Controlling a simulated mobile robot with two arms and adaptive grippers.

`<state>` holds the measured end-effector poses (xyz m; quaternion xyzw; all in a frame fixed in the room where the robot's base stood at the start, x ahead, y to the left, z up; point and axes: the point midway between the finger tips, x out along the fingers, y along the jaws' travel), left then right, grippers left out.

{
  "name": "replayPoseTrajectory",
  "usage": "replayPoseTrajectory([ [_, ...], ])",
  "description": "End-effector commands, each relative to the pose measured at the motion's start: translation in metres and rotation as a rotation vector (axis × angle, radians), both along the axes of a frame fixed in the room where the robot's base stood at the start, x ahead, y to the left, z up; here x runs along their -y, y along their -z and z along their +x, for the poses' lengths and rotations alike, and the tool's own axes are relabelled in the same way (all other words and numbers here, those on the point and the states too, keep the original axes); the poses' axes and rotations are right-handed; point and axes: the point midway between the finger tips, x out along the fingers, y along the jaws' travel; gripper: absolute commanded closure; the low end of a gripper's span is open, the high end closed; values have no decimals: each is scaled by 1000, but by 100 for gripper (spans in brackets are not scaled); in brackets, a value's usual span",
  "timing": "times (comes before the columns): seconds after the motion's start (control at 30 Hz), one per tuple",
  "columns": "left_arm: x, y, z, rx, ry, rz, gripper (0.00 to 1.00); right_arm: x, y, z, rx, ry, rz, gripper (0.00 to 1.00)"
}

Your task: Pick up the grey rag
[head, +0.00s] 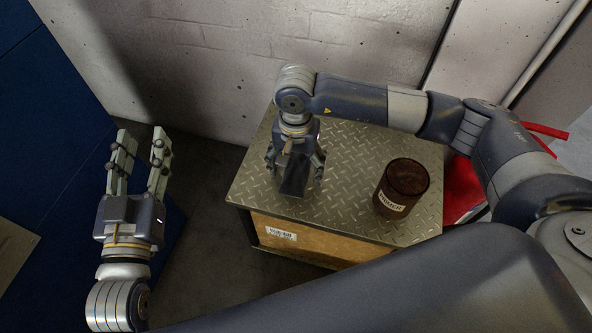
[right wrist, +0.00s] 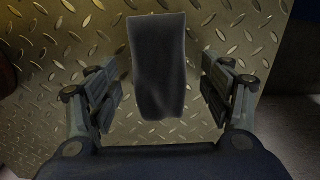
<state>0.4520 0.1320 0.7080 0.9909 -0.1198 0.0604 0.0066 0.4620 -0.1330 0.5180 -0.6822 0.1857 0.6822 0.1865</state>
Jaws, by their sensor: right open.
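The grey rag (right wrist: 158,65) is a dark, narrow strip lying on the diamond-plate top in the right wrist view. In the head view the rag (head: 295,182) shows below my right gripper, partly hidden by it. My right gripper (head: 295,174) points down over the rag. In the right wrist view its fingers (right wrist: 160,93) are open, one on each side of the rag, with gaps between. My left gripper (head: 142,140) is open and empty, pointing up, well left of the metal-topped box.
The box has a diamond-plate top (head: 349,155). A brown labelled can (head: 403,188) stands on it to the right. A red object (head: 462,188) is behind my right arm. A pale wall (head: 215,60) is behind, and a blue panel (head: 45,120) stands at left.

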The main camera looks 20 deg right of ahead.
Motion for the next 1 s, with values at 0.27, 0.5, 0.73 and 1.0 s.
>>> replayPoseTrajectory([
  [0.27, 1, -5, 0, 24, 1, -7, 60, 0, 4, 0, 0, -1, 0, 27],
  [0.5, 1, -5, 0, 23, 1, -7, 60, 0, 3, 0, 0, -1, 0, 70],
  [0.73, 0, -5, 0, 22, 1, -5, 60, 0, 3, 0, 0, 0, 0, 73],
  [1.0, 0, -4, 0, 11, 1, -3, 60, 0, -1, 0, 0, 0, 0, 73],
])
